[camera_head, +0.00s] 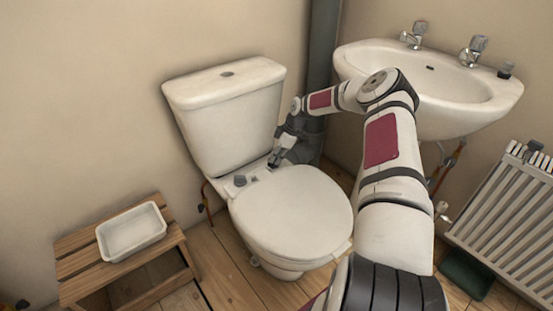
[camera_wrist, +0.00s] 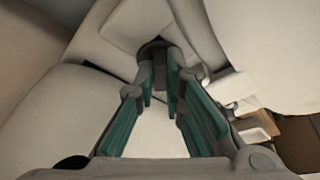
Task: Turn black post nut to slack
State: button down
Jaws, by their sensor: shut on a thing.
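The white toilet (camera_head: 292,215) stands with its lid down in the head view. My gripper (camera_head: 273,162) points down at the back right of the seat, by the hinge. In the wrist view, the teal-padded fingers of my gripper (camera_wrist: 162,72) close in on the dark round black post nut (camera_wrist: 153,46), with white ceramic around it. My gripper is shut on this nut, which is mostly hidden by the fingers. A second dark post piece (camera_head: 240,180) stands at the back left of the seat, apart from my gripper.
The cistern (camera_head: 228,115) rises right behind the seat. A dark vertical pipe (camera_head: 322,60) and the white washbasin (camera_head: 430,85) are close to my arm. A wooden stool (camera_head: 75,265) with a white tray (camera_head: 131,232) is at left, a radiator (camera_head: 510,215) at right.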

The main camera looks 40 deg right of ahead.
jog(key=shift+s+f, duration=0.2)
jog(key=c, duration=1.7)
grip_release()
jog(key=shift+o, duration=0.2)
jog(key=shift+w, duration=0.1)
jog(key=shift+r, duration=0.15)
jog(key=shift+d+r, duration=0.15)
jog(key=shift+r, duration=0.1)
jog(key=v, duration=1.1)
jog(key=shift+r, duration=0.1)
